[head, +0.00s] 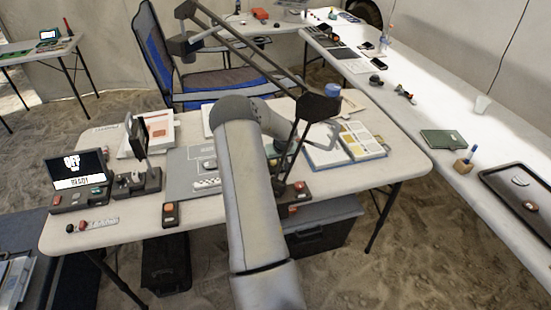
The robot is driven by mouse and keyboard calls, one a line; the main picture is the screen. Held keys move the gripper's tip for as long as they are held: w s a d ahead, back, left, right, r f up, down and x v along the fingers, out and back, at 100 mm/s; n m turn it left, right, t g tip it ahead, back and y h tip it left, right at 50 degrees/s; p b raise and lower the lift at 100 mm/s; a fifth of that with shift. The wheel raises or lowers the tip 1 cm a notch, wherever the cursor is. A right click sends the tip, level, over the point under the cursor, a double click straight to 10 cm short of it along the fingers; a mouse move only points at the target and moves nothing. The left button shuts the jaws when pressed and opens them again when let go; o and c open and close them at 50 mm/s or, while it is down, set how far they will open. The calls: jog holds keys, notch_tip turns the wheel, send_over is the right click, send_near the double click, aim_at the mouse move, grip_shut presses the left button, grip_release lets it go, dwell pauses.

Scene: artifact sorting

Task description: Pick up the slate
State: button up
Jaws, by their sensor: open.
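I cannot pick out the slate for certain. A grey mat (182,176) on the near table carries small pale pieces (209,164), too small to identify, and my arm covers part of it. My arm rises through the middle of the view and bends right behind a black desk lamp (318,107). My gripper (324,138) shows as a pale shape partly behind the lamp, above the table's right part. Its fingers are small and hard to make out. It looks open, and I see nothing held in it.
An open binder (346,146) lies at the table's right. A small screen (75,170) and a black stand (137,182) are at left. Trays with pale papers (158,134) lie behind.

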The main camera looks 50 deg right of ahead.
jog(key=shift+w+d+f, duration=0.15)
jog(key=shift+f, duration=0.4)
jog(key=c, duration=1.1)
jog(key=shift+r, duration=0.15)
